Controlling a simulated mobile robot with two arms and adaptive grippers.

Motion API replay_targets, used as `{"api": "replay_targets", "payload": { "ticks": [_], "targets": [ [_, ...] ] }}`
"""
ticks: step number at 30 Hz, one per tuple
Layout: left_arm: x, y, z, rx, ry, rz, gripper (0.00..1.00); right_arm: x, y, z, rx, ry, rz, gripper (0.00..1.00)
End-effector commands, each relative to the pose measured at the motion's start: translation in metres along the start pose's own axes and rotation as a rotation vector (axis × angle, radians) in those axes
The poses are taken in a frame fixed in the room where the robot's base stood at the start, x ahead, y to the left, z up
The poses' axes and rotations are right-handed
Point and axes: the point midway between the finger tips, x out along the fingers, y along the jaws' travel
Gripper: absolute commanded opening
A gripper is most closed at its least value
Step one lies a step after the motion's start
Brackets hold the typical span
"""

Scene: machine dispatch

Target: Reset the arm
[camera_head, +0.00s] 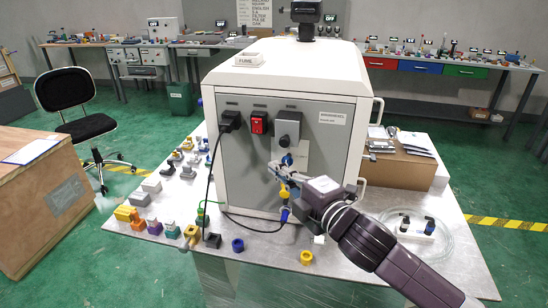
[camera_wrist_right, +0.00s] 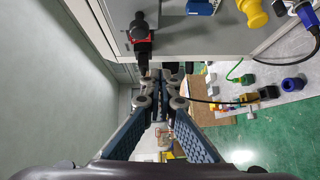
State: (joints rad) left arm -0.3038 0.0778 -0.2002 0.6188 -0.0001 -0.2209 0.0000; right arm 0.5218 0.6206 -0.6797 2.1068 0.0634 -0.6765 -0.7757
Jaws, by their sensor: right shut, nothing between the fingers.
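My right arm comes in from the lower right of the head view. I cannot tell whether the tips touch the panel. A blue connector (camera_head: 287,160) and a yellow connector (camera_head: 285,192) show close to the fingers. My left gripper is not in view.
The white machine (camera_head: 300,70) stands on a grey table. A black plug (camera_head: 230,120) and a red switch (camera_head: 259,122) are on its panel. Colored connectors (camera_head: 150,226) lie at the table's left. A cable fixture (camera_head: 416,225) and cardboard box (camera_head: 400,172) are at the right.

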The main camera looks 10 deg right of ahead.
Motion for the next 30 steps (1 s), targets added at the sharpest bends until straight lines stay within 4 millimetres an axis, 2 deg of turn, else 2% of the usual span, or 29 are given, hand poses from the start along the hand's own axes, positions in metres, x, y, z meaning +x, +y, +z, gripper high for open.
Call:
{"api": "replay_targets", "payload": {
  "ticks": [2, 5, 8, 11, 15, 18, 21, 24, 30],
  "targets": [
    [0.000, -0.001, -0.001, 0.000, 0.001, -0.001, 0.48, -0.004, -0.014, -0.001, 0.054, -0.015, -0.026, 0.00],
    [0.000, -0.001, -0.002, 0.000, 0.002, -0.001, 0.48, -0.017, -0.047, 0.000, 0.194, -0.062, -0.091, 0.00],
    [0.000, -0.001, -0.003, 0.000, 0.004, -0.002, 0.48, -0.040, -0.093, 0.002, 0.395, -0.149, -0.184, 0.00],
    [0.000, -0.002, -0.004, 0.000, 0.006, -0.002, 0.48, -0.072, -0.143, 0.007, 0.607, -0.266, -0.284, 0.00],
    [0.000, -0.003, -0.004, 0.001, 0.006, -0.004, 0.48, -0.132, -0.212, 0.011, 0.890, -0.467, -0.415, 0.00],
    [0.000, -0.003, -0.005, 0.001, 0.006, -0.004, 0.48, -0.181, -0.255, 0.010, 1.064, -0.627, -0.499, 0.00],
    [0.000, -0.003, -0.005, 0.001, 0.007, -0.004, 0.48, -0.228, -0.288, 0.007, 1.197, -0.775, -0.564, 0.00],
    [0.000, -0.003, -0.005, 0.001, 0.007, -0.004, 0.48, -0.269, -0.312, 0.002, 1.298, -0.908, -0.613, 0.00],
    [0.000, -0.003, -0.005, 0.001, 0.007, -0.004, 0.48, -0.346, -0.344, -0.011, 1.446, -1.154, -0.686, 0.00]
  ]
}}
